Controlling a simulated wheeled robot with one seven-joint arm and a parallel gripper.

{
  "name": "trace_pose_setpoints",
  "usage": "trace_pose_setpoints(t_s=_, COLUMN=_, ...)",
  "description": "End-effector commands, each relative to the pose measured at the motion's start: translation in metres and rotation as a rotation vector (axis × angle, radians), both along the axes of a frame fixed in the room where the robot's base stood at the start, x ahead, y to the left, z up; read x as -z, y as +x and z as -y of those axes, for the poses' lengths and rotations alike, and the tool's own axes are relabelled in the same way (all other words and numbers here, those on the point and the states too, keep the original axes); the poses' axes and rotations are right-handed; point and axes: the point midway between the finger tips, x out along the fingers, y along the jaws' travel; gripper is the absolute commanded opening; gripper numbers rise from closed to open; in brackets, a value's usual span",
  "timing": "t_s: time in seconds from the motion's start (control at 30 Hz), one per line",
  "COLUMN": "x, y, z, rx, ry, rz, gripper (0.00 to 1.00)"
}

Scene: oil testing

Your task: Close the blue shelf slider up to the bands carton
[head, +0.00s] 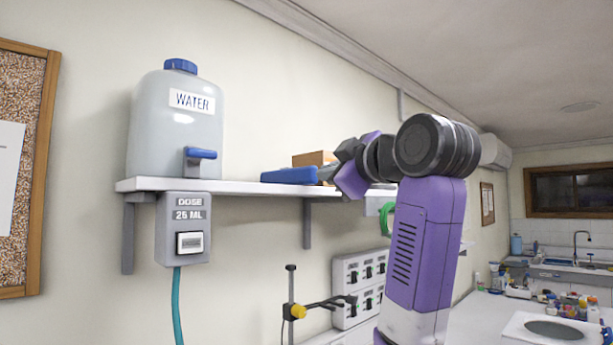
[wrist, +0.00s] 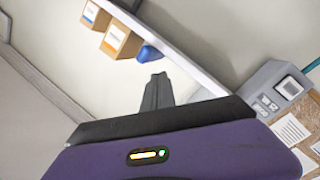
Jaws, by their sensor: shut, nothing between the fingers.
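The blue slider (head: 290,175) sits on the white wall shelf (head: 240,187), right of the water jug. A brown carton (head: 315,158) shows just behind and right of it. In the wrist view the blue slider (wrist: 149,53) is beside a carton with an orange label (wrist: 120,42); I cannot tell whether they touch. The label is too small to read, so I cannot confirm it is the bands carton. My gripper (head: 326,174) is at the slider's right end in the head view. In the wrist view its fingers (wrist: 158,78) are together, empty, pointing toward the slider; contact is unclear.
A second carton with a blue label (wrist: 94,15) stands farther along the shelf. The water jug (head: 175,125) stands at the shelf's left, above a dose box (head: 183,228). A grey switch panel (head: 358,285) and a stand (head: 291,305) are below. The shelf between jug and slider is clear.

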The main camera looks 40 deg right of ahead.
Motion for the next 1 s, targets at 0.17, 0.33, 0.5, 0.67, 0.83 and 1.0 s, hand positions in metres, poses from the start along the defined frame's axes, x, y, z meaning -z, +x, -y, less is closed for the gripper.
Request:
trace_pose_setpoints(t_s=0.17, x=-0.003, y=0.002, z=-0.017, rx=-0.045, ry=-0.388, rz=-0.083, gripper=0.0)
trace_pose_setpoints(t_s=0.33, x=-0.004, y=0.002, z=-0.02, rx=-0.055, ry=-0.626, rz=-0.135, gripper=0.0)
trace_pose_setpoints(t_s=0.5, x=-0.004, y=0.004, z=-0.019, rx=-0.056, ry=-0.714, rz=-0.158, gripper=0.0)
trace_pose_setpoints(t_s=0.67, x=-0.005, y=0.018, z=-0.017, rx=-0.058, ry=-0.718, rz=-0.16, gripper=0.0)
trace_pose_setpoints(t_s=0.83, x=-0.006, y=0.048, z=-0.01, rx=-0.059, ry=-0.715, rz=-0.161, gripper=0.0)
trace_pose_setpoints(t_s=1.0, x=-0.006, y=0.081, z=-0.004, rx=-0.059, ry=-0.715, rz=-0.161, gripper=0.0)
